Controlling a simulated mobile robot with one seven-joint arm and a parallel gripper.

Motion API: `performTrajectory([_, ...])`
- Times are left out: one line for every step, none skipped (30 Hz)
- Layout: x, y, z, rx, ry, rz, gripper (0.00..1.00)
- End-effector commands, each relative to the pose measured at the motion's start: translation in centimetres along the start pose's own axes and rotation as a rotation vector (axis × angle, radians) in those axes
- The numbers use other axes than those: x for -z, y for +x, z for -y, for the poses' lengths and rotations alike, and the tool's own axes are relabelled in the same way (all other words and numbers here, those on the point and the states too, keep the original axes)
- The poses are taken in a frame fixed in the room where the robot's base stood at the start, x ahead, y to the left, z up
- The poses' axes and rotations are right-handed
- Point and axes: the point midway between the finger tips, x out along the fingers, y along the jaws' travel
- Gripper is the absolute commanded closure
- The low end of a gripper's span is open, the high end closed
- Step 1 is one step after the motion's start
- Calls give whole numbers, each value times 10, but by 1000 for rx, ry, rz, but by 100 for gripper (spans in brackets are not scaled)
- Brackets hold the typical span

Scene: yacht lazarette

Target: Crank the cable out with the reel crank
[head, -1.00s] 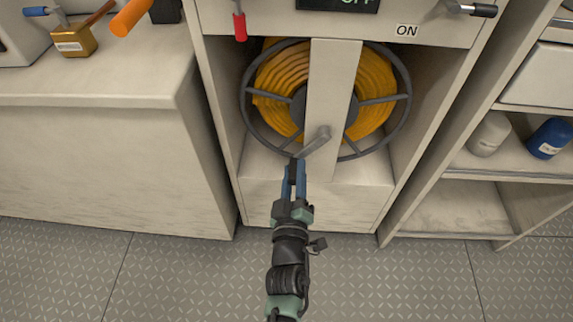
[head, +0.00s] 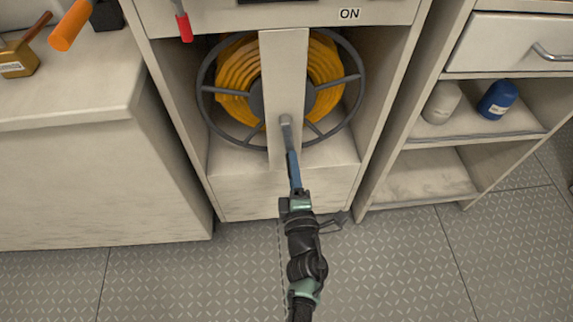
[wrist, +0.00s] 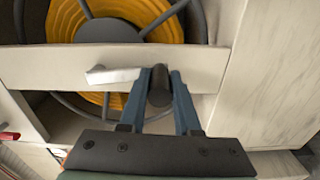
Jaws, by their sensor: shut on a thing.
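The reel (head: 203,100) has a dark grey spoked rim and stands in an open cabinet bay, wound with yellow cable (head: 236,80). A pale upright board (head: 284,70) crosses its front. The grey reel crank (head: 286,124) is mounted on that board, its arm pointing down in the head view. My gripper (head: 293,160) is below the crank's pivot, with its blue fingers shut on the crank's handle. In the wrist view, the dark handle (wrist: 160,86) sits between both fingers, and the silvery crank arm (wrist: 112,75) shows to its left.
A bench (head: 70,120) with an orange-handled tool (head: 70,27) stands left. Right are shelves with a white bottle (head: 441,103) and a blue bottle (head: 497,100). The floor (head: 400,270) in front is clear.

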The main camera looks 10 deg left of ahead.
Motion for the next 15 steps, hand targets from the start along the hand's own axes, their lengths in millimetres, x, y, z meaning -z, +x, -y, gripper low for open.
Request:
performTrajectory([-3, -1, 0, 2, -13, 5, 100])
performTrajectory([-4, -1, 0, 2, -19, 5, 100])
performTrajectory([-5, -1, 0, 3, -28, 5, 100])
performTrajectory([-5, -1, 0, 3, -33, 5, 100])
performTrajectory([-6, -1, 0, 3, -38, 5, 100])
performTrajectory([-6, -1, 0, 3, -43, 5, 100])
performTrajectory([-6, -1, 0, 3, -45, 5, 100])
performTrajectory([-7, -1, 0, 3, -47, 5, 100])
performTrajectory([-7, -1, 0, 3, -49, 6, 100])
performTrajectory([-7, -1, 0, 3, -49, 6, 100])
performTrajectory([-7, -1, 0, 3, -50, 6, 100])
performTrajectory([-7, -1, 0, 3, -50, 6, 100])
performTrajectory([-7, -1, 0, 3, -50, 6, 100])
performTrajectory([-7, -1, 0, 3, -49, 6, 100])
performTrajectory([-7, -1, 0, 3, -49, 6, 100])
